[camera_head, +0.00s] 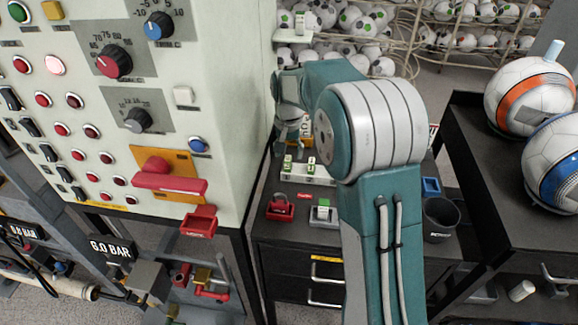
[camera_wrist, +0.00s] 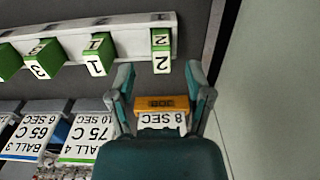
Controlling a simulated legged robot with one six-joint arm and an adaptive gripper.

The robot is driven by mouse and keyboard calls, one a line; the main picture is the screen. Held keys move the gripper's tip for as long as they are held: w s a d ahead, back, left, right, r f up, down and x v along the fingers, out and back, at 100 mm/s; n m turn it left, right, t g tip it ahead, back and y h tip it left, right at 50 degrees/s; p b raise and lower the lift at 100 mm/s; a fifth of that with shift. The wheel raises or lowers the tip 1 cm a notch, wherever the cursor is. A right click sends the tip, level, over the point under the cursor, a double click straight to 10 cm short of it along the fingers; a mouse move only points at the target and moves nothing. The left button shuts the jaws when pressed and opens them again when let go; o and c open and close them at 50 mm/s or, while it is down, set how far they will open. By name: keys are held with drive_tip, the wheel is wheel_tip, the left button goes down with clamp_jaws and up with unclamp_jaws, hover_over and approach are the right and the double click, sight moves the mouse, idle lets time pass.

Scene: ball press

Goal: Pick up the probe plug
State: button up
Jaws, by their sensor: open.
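My gripper (camera_wrist: 161,82) is open and empty in the wrist view, with its two fingers spread wide. A green block with white "2" labels (camera_wrist: 161,50) stands just beyond the fingertips, at the end of a white rack (camera_wrist: 125,24). An orange bar (camera_wrist: 165,103) with a small dark label shows between the fingers; I cannot tell if it is the probe plug. In the head view my gripper (camera_head: 292,132) hangs above the rack (camera_head: 316,178) and its green blocks (camera_head: 288,163). No part is clearly readable as the probe plug.
Cards reading "BALL 3" (camera_wrist: 28,140) and "BALL 4" (camera_wrist: 84,138) lie left of the gripper. A red fixture (camera_head: 280,207) and a grey-green fixture (camera_head: 323,213) sit on the dark cart. The control cabinet (camera_head: 235,60) rises close left. A dark cup (camera_head: 440,220) stands right.

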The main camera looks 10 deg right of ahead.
sight(287, 158)
drive_tip(key=f, duration=0.3)
drive_tip(key=shift+a, duration=0.4)
drive_tip(key=shift+d, duration=0.4)
drive_tip(key=shift+c, duration=1.2)
clamp_jaws()
drive_tip(key=shift+a, duration=0.25)
